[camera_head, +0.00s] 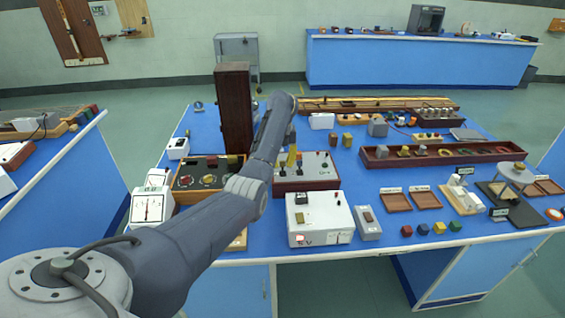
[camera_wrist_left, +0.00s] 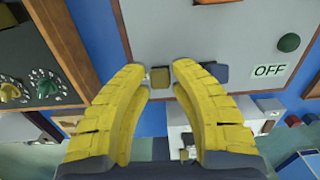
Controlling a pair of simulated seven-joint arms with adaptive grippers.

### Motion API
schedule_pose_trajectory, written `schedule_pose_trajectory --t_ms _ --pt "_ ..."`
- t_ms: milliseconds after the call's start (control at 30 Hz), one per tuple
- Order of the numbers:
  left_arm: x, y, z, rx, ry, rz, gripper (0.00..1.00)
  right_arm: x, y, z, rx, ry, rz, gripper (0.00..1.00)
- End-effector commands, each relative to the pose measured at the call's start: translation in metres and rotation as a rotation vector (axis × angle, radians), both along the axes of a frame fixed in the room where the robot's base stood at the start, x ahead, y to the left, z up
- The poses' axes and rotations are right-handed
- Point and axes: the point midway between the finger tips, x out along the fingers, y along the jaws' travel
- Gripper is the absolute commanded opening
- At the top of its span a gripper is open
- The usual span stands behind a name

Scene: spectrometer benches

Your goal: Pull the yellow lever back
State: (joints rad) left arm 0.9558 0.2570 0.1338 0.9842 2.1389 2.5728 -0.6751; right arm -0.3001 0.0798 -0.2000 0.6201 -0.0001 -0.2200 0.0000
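My left gripper (camera_head: 291,158) reaches down over a grey control box (camera_head: 318,168) with a dark red base, in the middle of the table. In the left wrist view its two yellow fingers (camera_wrist_left: 161,72) are apart. A small dull-yellow block (camera_wrist_left: 160,77), which looks like the yellow lever's handle, shows between the fingertips with narrow gaps beside it. I cannot tell whether either finger touches it. A dark blue handle (camera_wrist_left: 217,72) lies just right of the right fingertip. In the head view my arm and fingers hide the yellow lever. My right gripper is not in view.
A green knob (camera_wrist_left: 289,42) and an OFF label (camera_wrist_left: 269,70) are on the same panel. A tall dark wooden cabinet (camera_head: 234,105) stands behind to the left. A dial box (camera_head: 207,176) is beside the control box, and a white instrument (camera_head: 318,217) is in front.

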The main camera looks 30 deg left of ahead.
Motion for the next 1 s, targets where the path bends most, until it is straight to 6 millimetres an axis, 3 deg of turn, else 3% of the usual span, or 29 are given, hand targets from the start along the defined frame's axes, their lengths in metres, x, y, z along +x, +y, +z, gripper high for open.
schedule_pose_trajectory --t_ms 33,167,567,1000 --pt "0.000 0.000 0.000 0.000 0.000 0.000 0.15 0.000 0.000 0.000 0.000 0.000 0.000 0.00" --pt "0.000 0.000 0.000 0.000 0.000 0.000 0.00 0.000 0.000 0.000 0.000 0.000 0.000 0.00" --pt "-0.002 -0.002 0.000 0.016 -0.024 -0.001 0.00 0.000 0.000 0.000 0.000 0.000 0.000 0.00" --pt "-0.012 -0.012 0.000 0.151 -0.210 -0.001 0.00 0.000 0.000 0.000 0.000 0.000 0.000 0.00"
